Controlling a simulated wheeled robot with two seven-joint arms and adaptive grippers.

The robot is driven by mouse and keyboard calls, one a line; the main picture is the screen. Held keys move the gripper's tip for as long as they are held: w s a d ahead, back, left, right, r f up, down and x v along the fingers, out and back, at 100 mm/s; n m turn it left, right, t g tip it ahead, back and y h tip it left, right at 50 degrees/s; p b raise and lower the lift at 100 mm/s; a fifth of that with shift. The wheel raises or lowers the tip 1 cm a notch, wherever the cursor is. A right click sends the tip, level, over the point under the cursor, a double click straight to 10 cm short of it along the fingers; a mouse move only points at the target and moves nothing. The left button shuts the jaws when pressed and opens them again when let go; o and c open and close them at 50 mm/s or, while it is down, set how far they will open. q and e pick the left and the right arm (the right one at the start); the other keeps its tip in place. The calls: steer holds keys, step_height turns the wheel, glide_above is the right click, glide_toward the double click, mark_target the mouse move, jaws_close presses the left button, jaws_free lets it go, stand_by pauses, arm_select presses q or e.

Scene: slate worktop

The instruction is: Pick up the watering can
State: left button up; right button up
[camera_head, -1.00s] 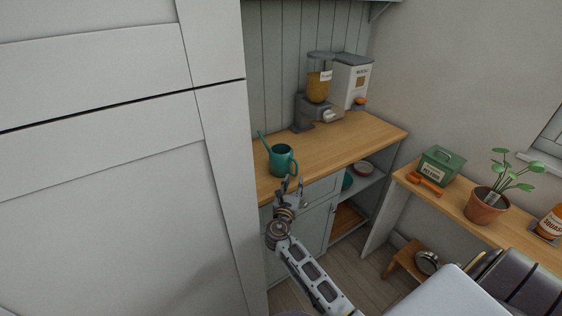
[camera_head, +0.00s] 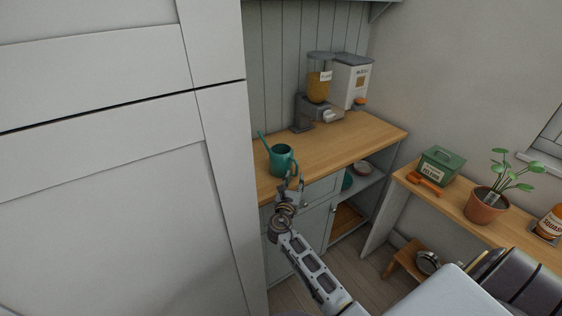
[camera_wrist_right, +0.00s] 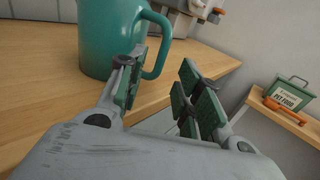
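The teal watering can (camera_head: 279,161) stands upright on the wooden counter near its front edge, its spout pointing up to the left and its handle to the right. My right gripper (camera_head: 291,186) is just in front of the can, at the counter's edge. In the right wrist view the can (camera_wrist_right: 105,40) is close, and my right gripper (camera_wrist_right: 160,88) is open. Its left finger is near the can's handle, which does not sit clearly between the fingers; I cannot tell whether they touch. My left gripper is not in view.
The wooden counter (camera_head: 335,150) has a grinder-like machine (camera_head: 318,100) and a white dispenser (camera_head: 351,80) at the back. A lower shelf at right holds a green tin (camera_head: 441,166), an orange tool (camera_head: 424,184) and a potted plant (camera_head: 486,207). A tall white cabinet (camera_head: 110,220) is at left.

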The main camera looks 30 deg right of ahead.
mark_target(297, 173)
steer(key=x, duration=0.4)
steer(key=shift+f, duration=0.3)
steer(key=shift+w+d, duration=0.3)
steer(key=shift+w, duration=0.1)
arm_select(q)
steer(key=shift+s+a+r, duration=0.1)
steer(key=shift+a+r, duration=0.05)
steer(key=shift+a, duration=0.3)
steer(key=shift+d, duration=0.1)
arm_select(e)
steer(key=shift+c, duration=0.8)
jaws_close()
steer(key=shift+w+r, duration=0.1)
